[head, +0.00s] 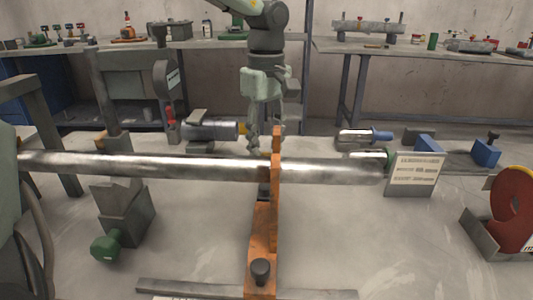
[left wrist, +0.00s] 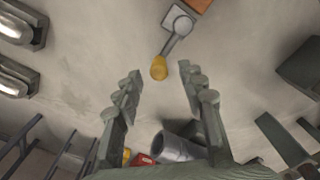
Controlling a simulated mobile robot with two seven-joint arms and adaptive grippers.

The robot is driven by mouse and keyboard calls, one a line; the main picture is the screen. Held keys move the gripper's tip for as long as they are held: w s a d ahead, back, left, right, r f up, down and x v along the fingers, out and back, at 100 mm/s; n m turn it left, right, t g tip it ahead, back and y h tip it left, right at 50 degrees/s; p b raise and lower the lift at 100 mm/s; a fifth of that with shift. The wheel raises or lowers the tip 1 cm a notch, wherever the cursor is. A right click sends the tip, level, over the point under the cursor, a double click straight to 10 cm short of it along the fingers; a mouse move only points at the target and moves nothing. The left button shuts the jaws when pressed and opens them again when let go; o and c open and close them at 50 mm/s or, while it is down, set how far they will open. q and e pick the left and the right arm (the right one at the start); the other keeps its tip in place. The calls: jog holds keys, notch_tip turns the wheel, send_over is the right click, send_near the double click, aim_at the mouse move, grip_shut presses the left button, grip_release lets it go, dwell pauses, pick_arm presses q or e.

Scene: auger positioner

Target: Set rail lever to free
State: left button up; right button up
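A short grey lever with a yellow knob (left wrist: 159,67) is fixed to a grey square mount (left wrist: 178,20) beside an orange part at the top of the left wrist view. I take it to be the rail lever; I see no label on it. My left gripper (left wrist: 160,80) is open, its two fingers apart on either side of the knob in the picture. No contact shows, and its height above the knob is unclear. In the head view my left gripper (head: 265,143) points down behind the long steel tube (head: 150,164), by the orange upright (head: 275,190). My right gripper is not in view.
The orange base carries a black knob (head: 260,270) at the front. A grey motor-like cylinder (head: 212,129) lies left of the gripper. A sign plate (head: 415,174) and a red wheel (head: 513,211) stand to the right. A green handwheel (head: 106,246) is at front left.

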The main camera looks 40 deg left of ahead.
aim_at(266, 153)
pick_arm(q)
jog(key=shift+f, duration=1.7)
jog(key=shift+c, duration=0.2)
grip_shut()
